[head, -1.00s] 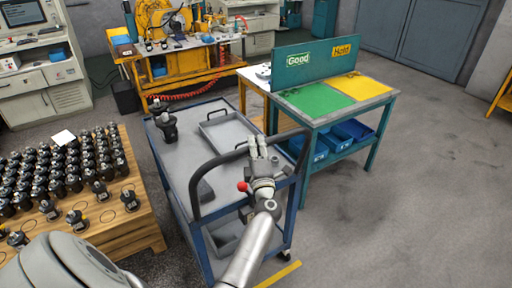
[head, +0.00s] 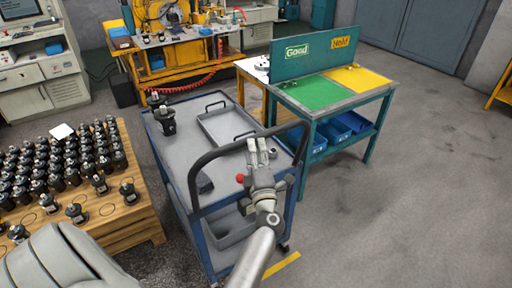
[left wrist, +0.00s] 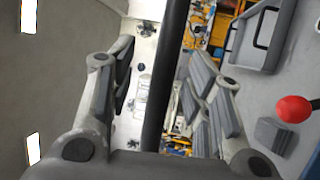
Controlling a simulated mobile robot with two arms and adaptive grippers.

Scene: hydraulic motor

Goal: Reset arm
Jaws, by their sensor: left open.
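My left gripper (head: 258,148) is open and empty. In the head view it appears over the handle end of the blue cart (head: 197,213), near the black push handle (head: 215,153). In the left wrist view the gripper (left wrist: 160,85) has its fingers spread to both sides, and the dark handle bar (left wrist: 172,60) runs between them in the picture; I cannot tell whether they touch. My right gripper is not in view.
Black motors (head: 166,121) and a grey tray (head: 226,127) are on the cart. A wooden table (head: 135,219) with many motors stands at the left. The sorting table (head: 351,104) with green and yellow areas is behind right. The floor at right is clear.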

